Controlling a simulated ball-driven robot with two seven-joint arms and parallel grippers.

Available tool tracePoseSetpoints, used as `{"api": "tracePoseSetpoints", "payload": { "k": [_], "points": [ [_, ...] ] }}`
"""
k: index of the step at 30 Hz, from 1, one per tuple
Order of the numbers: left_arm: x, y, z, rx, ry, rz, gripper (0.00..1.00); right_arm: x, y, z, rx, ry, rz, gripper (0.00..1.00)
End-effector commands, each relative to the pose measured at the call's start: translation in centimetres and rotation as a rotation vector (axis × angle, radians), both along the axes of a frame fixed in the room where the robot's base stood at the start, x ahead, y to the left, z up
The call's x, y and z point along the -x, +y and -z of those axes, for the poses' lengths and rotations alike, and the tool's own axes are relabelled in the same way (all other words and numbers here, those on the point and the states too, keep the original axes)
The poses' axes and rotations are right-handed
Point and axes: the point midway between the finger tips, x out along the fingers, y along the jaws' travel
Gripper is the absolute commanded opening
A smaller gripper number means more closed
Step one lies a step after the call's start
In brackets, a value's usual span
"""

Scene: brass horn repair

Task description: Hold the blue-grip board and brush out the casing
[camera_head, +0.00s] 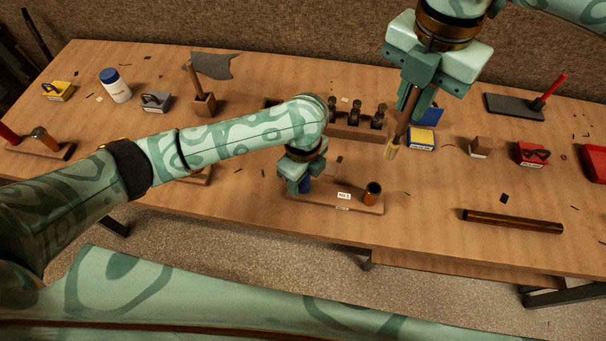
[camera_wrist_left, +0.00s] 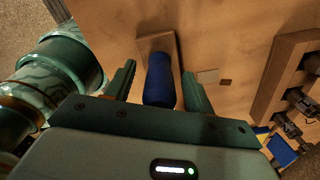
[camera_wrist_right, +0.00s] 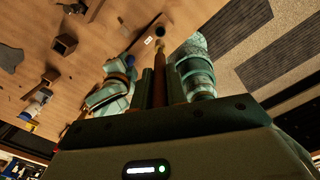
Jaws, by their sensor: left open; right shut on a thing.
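The board (camera_head: 326,198) lies near the front edge of the table, with a white label and a brass-coloured, open-topped casing (camera_head: 372,194) upright at its right end. Its blue grip (camera_head: 305,185) stands at the left end, mostly covered by my left gripper (camera_head: 299,184). In the left wrist view the blue grip (camera_wrist_left: 160,82) is between the two open fingers, with a gap on the left side. My right gripper (camera_head: 413,92) is shut on a brush (camera_head: 402,128) with a brown handle. The brush points down, its pale tip above the table, behind and right of the casing.
A rack (camera_head: 355,131) with several dark valve pieces stands behind the board. A yellow-topped blue box (camera_head: 422,138), a wooden block (camera_head: 480,147) and a red box (camera_head: 532,153) stand to the right. A dark rod (camera_head: 512,221) lies front right. My left arm hides part of the table.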

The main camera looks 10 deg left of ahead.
Motion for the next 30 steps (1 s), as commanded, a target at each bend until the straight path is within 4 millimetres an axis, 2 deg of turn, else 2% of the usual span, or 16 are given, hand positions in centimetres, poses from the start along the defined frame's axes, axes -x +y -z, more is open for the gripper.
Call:
{"api": "tracePoseSetpoints", "payload": {
  "k": [10,11,15,16,17,26,30],
  "points": [
    [0.0,0.0,0.6,0.000,0.000,0.000,0.54,0.0,0.0,0.0,0.000,0.000,0.000,0.00],
    [0.0,0.0,0.6,0.000,0.000,-0.001,0.51,0.0,0.0,0.0,0.000,0.000,0.000,0.00],
    [0.0,0.0,0.6,0.000,0.000,-0.001,0.12,0.0,0.0,0.0,0.000,0.000,0.000,0.00],
    [0.0,0.0,0.6,0.000,0.000,-0.001,0.04,0.0,0.0,0.0,0.000,0.000,0.000,0.00],
    [0.0,0.0,0.6,0.000,0.000,-0.001,0.00,0.0,0.0,0.0,0.000,0.000,0.000,0.00],
    [0.0,0.0,0.6,0.000,-0.001,-0.001,0.00,0.1,-0.1,0.3,-0.002,0.003,0.001,0.00],
    [0.0,0.0,0.6,0.000,-0.001,-0.001,0.00,0.5,-0.7,2.4,-0.004,0.010,-0.045,0.00]
  ]
}}
